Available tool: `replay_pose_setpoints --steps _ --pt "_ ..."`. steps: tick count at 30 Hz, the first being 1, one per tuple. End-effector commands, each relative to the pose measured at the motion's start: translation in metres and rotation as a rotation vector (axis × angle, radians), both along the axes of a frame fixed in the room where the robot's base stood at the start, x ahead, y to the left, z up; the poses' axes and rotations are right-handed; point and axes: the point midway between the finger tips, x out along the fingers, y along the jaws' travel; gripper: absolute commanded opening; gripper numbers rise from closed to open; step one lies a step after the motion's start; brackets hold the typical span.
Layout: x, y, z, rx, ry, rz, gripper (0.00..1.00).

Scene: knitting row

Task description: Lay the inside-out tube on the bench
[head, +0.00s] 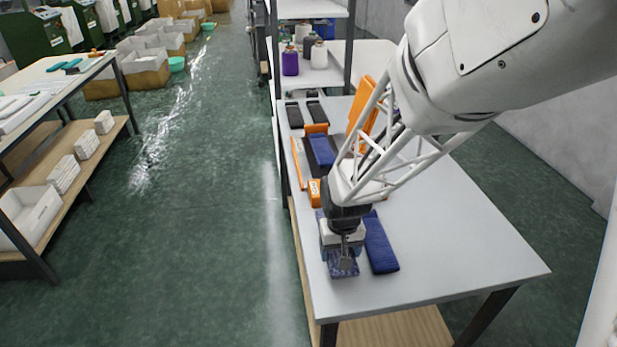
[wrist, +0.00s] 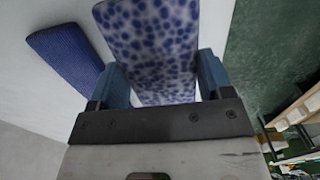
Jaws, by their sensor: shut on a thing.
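My gripper (head: 343,256) is low over the near left part of the pale bench (head: 455,235). In the wrist view its two blue fingers (wrist: 162,78) are shut on the sides of a flat, pale tube with dark blue spots (wrist: 152,35), likely the inside-out tube. The tube also shows below the gripper in the head view (head: 343,268). Whether it touches the bench I cannot tell. A plain dark blue tube (head: 381,248) lies flat on the bench just right of it, and shows at the left in the wrist view (wrist: 66,62).
An orange frame with a blue piece (head: 321,150) stands farther back on the bench, beside a tall orange panel (head: 362,105). Dark items (head: 303,112) lie behind. The bench's left edge is close to my gripper. The bench's right half is clear.

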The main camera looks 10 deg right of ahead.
Motion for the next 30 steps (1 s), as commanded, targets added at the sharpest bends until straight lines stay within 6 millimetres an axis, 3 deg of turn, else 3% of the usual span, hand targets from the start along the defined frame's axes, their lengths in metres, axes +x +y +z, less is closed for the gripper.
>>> replay_pose_setpoints --steps 21,30 --pt "0.018 0.001 -0.002 0.0 0.0 0.0 0.51" --pt "0.017 0.001 -0.034 0.0 0.002 0.0 0.51"
